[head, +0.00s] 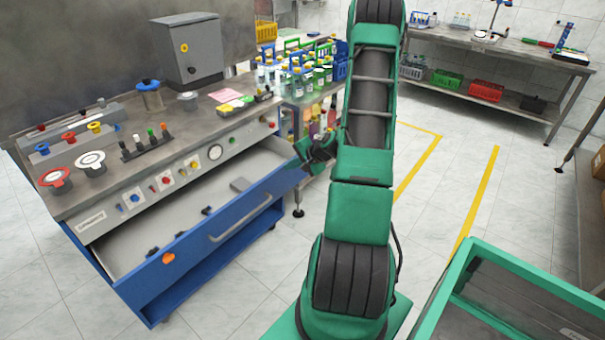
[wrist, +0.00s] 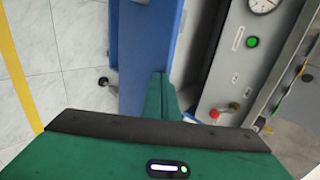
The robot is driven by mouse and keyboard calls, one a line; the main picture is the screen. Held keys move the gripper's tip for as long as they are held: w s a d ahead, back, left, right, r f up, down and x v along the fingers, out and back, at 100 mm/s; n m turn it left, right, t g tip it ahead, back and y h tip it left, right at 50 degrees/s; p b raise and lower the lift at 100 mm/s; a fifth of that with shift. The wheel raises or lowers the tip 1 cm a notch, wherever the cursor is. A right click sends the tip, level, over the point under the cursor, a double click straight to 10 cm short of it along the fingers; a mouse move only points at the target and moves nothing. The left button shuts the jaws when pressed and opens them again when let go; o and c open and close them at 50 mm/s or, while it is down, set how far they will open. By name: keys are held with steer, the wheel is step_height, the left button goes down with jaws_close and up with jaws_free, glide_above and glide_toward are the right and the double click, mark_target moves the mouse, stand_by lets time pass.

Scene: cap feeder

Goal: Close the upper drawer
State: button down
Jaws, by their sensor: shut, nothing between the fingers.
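The upper drawer (head: 232,232) is pulled well out from the blue cabinet. Its blue front carries a grey bar handle and an orange tag, and its pale inside holds a few small dark items and a grey block. My gripper (head: 303,163) is at the far right end of the drawer front, away from the handle. In the wrist view the closed green fingers (wrist: 160,95) overlap the blue drawer front (wrist: 147,40). I cannot tell whether they touch it. The fingers hold nothing.
The control panel (head: 185,170) with a gauge and buttons runs above the drawer. The worktop carries caps, a grey box (head: 187,48) and tools. Open tiled floor (head: 235,305) lies in front of the drawer.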

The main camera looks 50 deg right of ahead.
steer(key=w, duration=1.6)
steer(key=shift+a, duration=0.25)
steer(key=shift+s, duration=0.1)
